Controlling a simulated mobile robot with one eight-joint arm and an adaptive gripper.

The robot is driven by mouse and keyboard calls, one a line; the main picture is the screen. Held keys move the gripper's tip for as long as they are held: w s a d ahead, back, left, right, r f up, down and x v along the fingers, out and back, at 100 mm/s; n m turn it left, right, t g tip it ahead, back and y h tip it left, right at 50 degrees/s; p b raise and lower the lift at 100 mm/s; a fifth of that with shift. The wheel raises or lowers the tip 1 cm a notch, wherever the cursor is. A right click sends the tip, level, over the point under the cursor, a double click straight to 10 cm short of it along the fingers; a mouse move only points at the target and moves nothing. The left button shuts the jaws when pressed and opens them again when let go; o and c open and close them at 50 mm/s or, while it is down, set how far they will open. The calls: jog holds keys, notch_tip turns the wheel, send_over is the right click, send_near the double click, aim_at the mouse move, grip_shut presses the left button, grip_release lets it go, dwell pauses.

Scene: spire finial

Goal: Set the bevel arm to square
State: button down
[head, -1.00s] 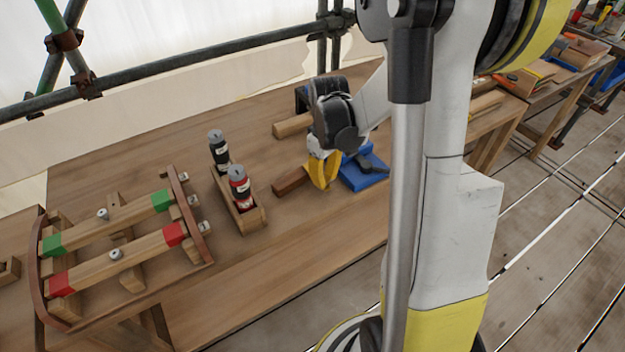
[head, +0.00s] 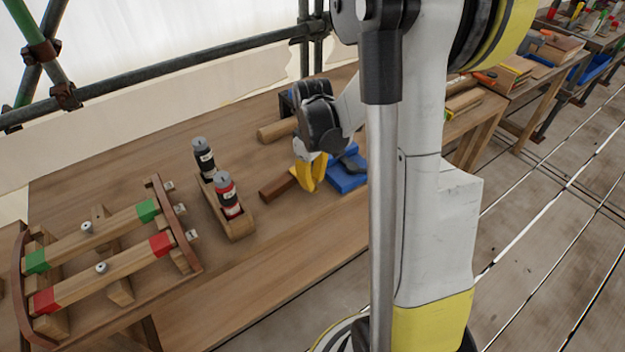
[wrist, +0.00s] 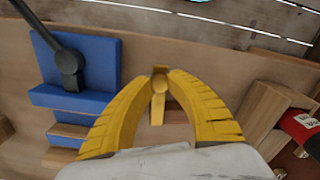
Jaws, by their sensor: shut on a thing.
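My gripper (head: 312,186) is low over the wooden bench, its yellow fingers closed together. In the wrist view, the fingertips (wrist: 160,72) meet around a small yellow-brass piece with a round end (wrist: 158,88), which looks like the bevel arm. In the head view, a dark brown wooden bar (head: 277,187), apparently the bevel's stock, lies just left of the fingers. The fingers and palm hide much of the bevel, so I cannot tell the angle between arm and stock.
A blue block (head: 348,178) with a dark lever is close at the gripper's right. A wooden tray (head: 240,226) with a black-labelled and a red-labelled bottle (head: 228,192) stands to the left. A wooden frame with red and green ends (head: 160,243) is farther left.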

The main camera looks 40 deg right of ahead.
jog(key=c, duration=1.2)
grip_release()
jog(key=shift+c, duration=0.2)
notch_tip(320, 180, up, 12)
